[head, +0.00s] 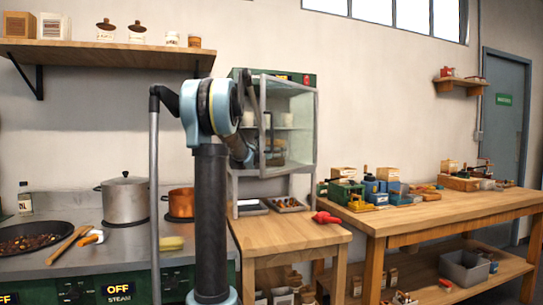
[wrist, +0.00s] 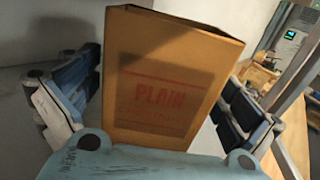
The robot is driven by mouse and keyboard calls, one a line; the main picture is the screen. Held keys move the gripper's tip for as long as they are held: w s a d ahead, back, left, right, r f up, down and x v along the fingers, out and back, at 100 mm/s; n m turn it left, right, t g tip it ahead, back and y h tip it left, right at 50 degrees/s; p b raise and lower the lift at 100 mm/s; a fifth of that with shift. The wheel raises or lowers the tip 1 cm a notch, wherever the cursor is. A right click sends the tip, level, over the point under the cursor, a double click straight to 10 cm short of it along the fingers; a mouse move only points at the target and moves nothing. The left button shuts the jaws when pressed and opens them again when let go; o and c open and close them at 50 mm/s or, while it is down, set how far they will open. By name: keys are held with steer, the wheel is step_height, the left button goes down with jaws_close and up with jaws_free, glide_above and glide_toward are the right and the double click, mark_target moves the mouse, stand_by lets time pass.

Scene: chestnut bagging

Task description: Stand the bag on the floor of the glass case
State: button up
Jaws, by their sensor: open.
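The brown paper bag (wrist: 172,70), printed "PLAIN" in red, fills the middle of the wrist view and looks upright. My gripper (wrist: 155,92) is open, with one finger on each side of the bag and visible gaps between fingers and bag. The bag's base is hidden behind my gripper's body, so its contact with the floor cannot be seen. My gripper (head: 262,152) is small and partly hidden there.
The case's door frame (head: 262,105) is close to my arm. A stove with pots is at left.

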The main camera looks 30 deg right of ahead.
steer(key=v, duration=1.1)
steer(key=shift+a, duration=0.3)
steer(key=shift+s, duration=0.1)
steer(key=shift+s+f, duration=0.1)
